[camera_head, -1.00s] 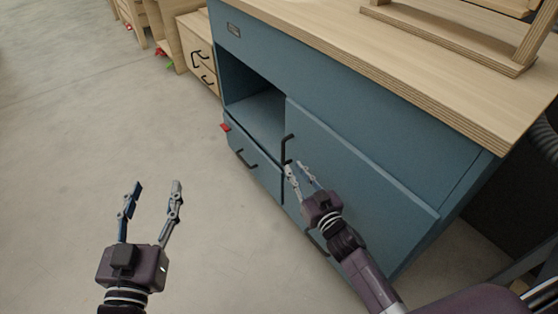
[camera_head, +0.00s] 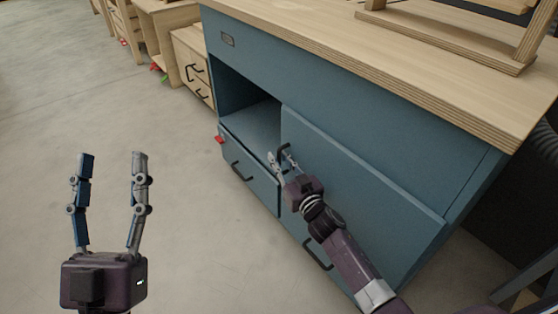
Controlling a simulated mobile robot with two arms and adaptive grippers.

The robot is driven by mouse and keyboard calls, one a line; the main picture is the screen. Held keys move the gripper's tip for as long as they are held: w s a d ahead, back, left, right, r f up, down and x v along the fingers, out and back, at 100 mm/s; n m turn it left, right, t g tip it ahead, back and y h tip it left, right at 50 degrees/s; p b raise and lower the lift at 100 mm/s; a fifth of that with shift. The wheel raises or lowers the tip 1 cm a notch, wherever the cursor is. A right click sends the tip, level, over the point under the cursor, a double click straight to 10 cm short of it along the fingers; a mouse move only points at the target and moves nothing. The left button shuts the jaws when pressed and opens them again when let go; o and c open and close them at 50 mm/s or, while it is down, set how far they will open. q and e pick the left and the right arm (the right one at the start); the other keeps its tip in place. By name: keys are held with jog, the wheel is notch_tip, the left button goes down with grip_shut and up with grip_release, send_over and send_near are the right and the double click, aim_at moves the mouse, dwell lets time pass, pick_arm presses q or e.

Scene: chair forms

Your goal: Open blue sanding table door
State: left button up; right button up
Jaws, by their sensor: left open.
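The blue sanding table (camera_head: 340,92) has a wide blue door panel (camera_head: 365,185) on its front, right of an open compartment (camera_head: 252,112). The door's face stands a little proud of the frame; I cannot tell whether it is ajar. Its dark handle (camera_head: 284,150) is near the upper left edge. My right gripper (camera_head: 281,157) is at this handle, with its fingertips around or beside it; whether they grip it is too small to tell. My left gripper (camera_head: 112,160) is open and empty above the floor at the left, apart from the table.
A blue drawer (camera_head: 250,170) with a dark handle sits below the compartment, with a red piece (camera_head: 220,139) beside it. Another dark handle (camera_head: 317,254) is low on the front. A wooden drawer unit (camera_head: 192,65) stands behind. The floor (camera_head: 110,110) at left is clear.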

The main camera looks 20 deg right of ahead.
grip_shut()
dwell(0.5)
